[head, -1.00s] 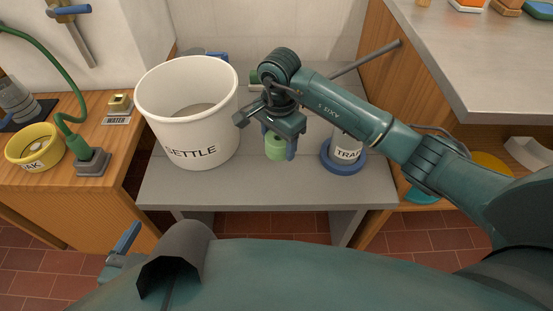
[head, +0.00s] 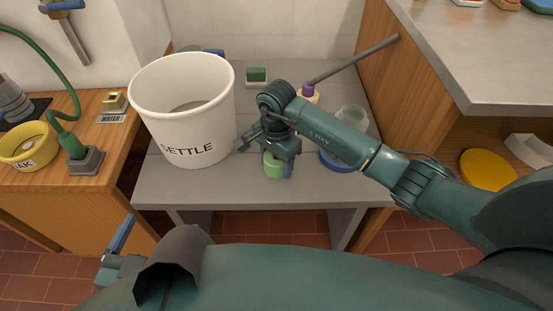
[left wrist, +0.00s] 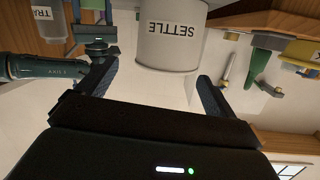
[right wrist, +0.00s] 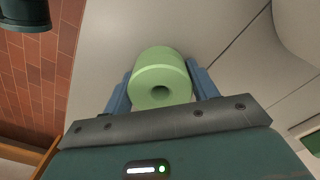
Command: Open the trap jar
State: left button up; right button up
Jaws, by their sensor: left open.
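The trap jar (head: 353,118) is a clear jar standing toward the right of the grey bench, with a blue ring (head: 335,162) low around it. My right forearm crosses in front and hides its middle and label; its TRAP label shows partly in the left wrist view (left wrist: 47,13). My right gripper (head: 279,166) is shut on a light green cylinder (right wrist: 160,78) with a hole in its end, left of the jar near the bench front. My left gripper (left wrist: 158,76) is open and empty; in the head view it is low at the left (head: 122,240).
A large white SETTLE bucket (head: 190,125) stands left of my right gripper. A green-topped block (head: 256,76) and a purple-knobbed thing (head: 308,90) are behind. A grey rod (head: 355,60) slants at the back right. The bench front is clear at left.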

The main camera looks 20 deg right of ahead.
jog(key=o, duration=0.4)
jog(key=shift+r, duration=0.15)
